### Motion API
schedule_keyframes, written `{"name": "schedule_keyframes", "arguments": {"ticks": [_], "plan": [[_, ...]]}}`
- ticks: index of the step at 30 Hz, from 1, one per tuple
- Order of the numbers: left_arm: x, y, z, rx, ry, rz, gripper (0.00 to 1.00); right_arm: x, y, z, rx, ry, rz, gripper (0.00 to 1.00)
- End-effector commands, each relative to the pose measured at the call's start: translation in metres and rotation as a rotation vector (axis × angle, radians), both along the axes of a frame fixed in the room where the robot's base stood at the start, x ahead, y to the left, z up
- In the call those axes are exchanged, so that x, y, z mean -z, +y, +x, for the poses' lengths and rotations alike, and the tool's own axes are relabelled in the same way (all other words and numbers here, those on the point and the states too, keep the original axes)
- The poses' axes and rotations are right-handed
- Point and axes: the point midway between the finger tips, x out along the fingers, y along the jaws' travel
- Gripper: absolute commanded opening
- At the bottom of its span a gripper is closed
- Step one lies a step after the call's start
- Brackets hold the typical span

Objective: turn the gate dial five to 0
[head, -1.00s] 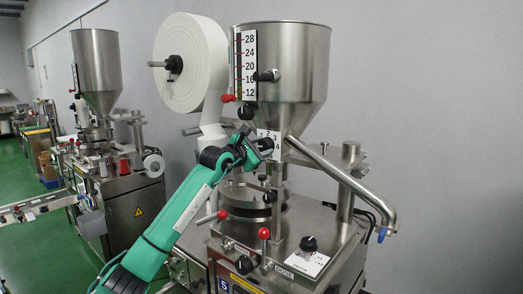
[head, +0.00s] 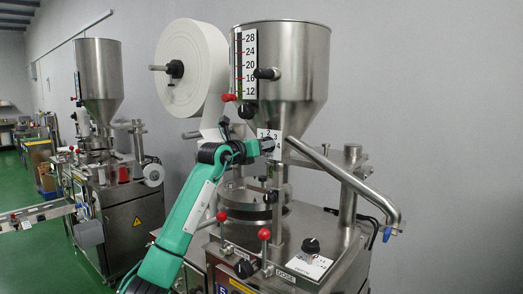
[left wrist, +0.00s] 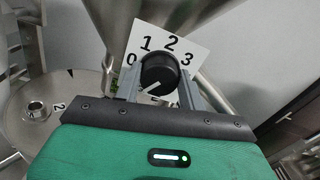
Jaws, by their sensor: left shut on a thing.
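The gate dial is a black round knob (left wrist: 160,72) on a white number plate (left wrist: 172,40), below the steel hopper (head: 281,70) of the near machine. In the left wrist view the plate shows 0, 1, 2 and 3 around the knob. A thin pale line shows at the knob's lower left; I cannot tell for sure which number it marks. In the head view the plate (head: 273,133) is partly covered by my left gripper (head: 268,145). The gripper is shut on the knob, one finger on each side. My right gripper is not in view.
A steel chute (head: 345,180) slopes down right of the dial. A paper roll (head: 190,67) stands behind my left arm. Red-knobbed levers (head: 264,235) and another black dial (head: 310,246) are on the machine top. A second machine (head: 108,170) stands at the left.

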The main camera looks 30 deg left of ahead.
Motion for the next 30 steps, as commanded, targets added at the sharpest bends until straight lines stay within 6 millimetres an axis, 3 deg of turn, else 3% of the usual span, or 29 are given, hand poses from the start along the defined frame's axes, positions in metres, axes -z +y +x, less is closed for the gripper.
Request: {"name": "schedule_keyframes", "arguments": {"ticks": [15,30], "plan": [[0.0012,0.0008,0.0005,0.001,0.034,-0.43,0.18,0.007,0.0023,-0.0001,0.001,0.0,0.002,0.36],[0.0014,0.0021,0.0003,-0.001,0.047,-0.586,0.18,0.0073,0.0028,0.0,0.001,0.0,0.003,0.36]]}}
